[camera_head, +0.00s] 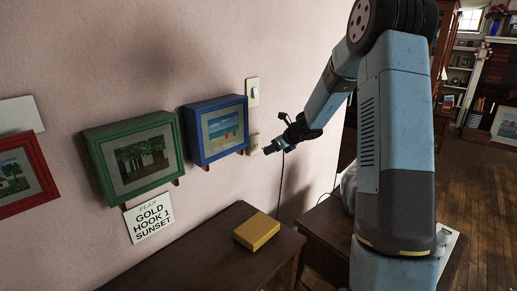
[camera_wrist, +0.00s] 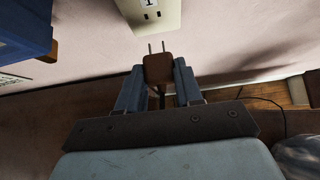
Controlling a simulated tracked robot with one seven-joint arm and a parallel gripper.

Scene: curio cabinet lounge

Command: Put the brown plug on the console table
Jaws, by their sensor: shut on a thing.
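The brown plug (camera_wrist: 158,68) is between my gripper's two fingers in the wrist view, its two metal prongs bare and pointing at the wall. My gripper (camera_wrist: 158,82) is shut on it. In the head view my gripper (camera_head: 275,147) is raised in front of the wall, close to the outlet (camera_head: 256,143), and a dark cord (camera_head: 281,180) hangs below it. The outlet plate (camera_wrist: 150,15) is just beyond the prongs in the wrist view, with a gap between. A dark wooden table (camera_head: 190,268), likely the console table, stands against the wall below.
A yellow box (camera_head: 256,231) lies on the dark table, with bare top to its left. A second wooden table (camera_head: 325,232) stands to the right. Green (camera_head: 137,158) and blue (camera_head: 216,130) framed boxes and a light switch (camera_head: 253,92) are on the wall.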

